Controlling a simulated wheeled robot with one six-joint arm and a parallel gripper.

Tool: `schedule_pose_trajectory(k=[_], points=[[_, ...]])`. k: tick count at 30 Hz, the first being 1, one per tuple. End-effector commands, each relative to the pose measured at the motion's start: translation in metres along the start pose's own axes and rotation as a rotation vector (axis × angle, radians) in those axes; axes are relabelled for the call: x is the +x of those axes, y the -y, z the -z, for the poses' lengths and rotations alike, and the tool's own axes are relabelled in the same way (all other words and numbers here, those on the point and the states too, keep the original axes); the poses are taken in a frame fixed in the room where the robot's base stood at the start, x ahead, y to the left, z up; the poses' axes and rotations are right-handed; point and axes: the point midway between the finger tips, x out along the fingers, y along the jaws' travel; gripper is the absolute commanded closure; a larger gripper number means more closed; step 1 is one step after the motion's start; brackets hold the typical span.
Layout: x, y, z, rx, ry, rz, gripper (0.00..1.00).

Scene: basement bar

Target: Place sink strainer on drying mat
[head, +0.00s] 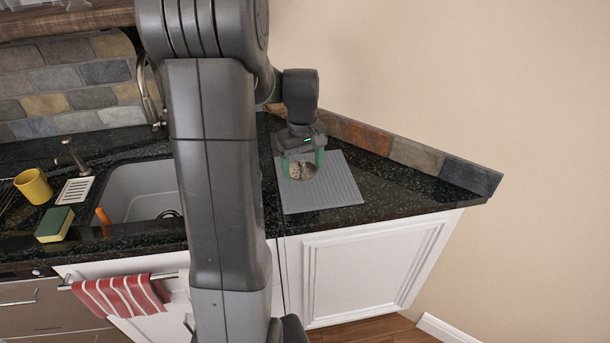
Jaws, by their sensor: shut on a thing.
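The grey ribbed drying mat (335,191) lies flat on the black counter, to the right of the sink. The strainer is over the upper left part of the mat. I cannot tell whether it touches the mat or is held just above it. My arm covers part of the counter between the sink and the mat.
The sink (140,190) is left of my arm, with a faucet (149,95) behind it. A yellow cup (33,186), a sponge (54,225) and a white soap dish (75,190) stand further left. A low tile backsplash (415,155) and wall bound the counter behind the mat.

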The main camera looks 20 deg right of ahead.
Motion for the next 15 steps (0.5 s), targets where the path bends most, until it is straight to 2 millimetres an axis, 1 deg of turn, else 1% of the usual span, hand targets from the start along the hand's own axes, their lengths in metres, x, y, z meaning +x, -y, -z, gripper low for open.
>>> schedule_pose_trajectory(k=[1,3,8,15], points=[[0.011,0.000,-0.001,0.000,0.005,0.003,0.48],[0.023,0.001,-0.001,0.000,0.005,0.003,0.48],[0.038,0.000,0.000,0.000,0.002,0.001,0.48],[0.070,0.000,0.000,0.000,0.002,0.001,0.48]])
